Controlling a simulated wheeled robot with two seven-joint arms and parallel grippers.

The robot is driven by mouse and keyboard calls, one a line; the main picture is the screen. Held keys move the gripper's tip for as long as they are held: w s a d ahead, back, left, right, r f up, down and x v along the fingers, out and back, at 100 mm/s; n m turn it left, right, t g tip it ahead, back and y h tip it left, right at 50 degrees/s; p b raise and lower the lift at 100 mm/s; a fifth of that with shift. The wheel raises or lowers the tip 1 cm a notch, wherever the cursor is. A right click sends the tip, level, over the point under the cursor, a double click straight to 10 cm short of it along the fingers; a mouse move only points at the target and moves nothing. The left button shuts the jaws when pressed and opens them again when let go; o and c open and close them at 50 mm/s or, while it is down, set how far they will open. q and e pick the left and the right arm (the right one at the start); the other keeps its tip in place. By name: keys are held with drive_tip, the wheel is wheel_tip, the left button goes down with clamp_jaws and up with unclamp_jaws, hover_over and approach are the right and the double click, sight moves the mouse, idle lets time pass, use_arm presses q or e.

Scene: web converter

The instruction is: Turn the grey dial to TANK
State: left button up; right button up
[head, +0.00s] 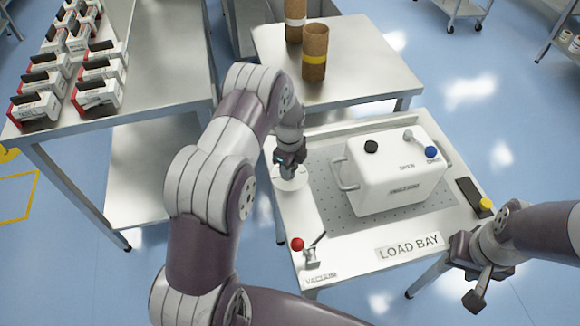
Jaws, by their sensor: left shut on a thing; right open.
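A round white dial plate (297,184) lies on the left side of the load bay table. My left gripper (289,172) points down over it and is shut on what appears to be the grey dial at its centre. The gripper hides most of the dial, so its pointer direction cannot be told. No TANK marking is readable. My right gripper (477,291) is open and empty, off the table's front right corner.
A white box (395,175) with side handles stands mid-table, right of the dial. A red-knobbed lever (297,244) is at the front left, by a VACUUM label. A yellow button (486,203) is at the right edge. Brown cylinders (314,68) stand on the table behind.

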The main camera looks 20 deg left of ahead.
use_arm(q)
drive_tip(key=shift+w+a+r+m, duration=0.1)
drive_tip(key=shift+r+m, duration=0.05)
drive_tip(key=shift+m, duration=0.35)
drive_tip(key=shift+w+r+m, duration=0.1)
drive_tip(key=shift+m, duration=0.4)
drive_tip(key=o, duration=0.8)
drive_tip(key=shift+o, duration=1.1)
drive_tip(key=shift+s+f, duration=0.1)
drive_tip(key=shift+s, duration=0.05)
wheel_tip(320, 180, up, 13)
drive_tip(key=shift+f+b, duration=0.15)
drive_tip(key=shift+b, duration=0.2)
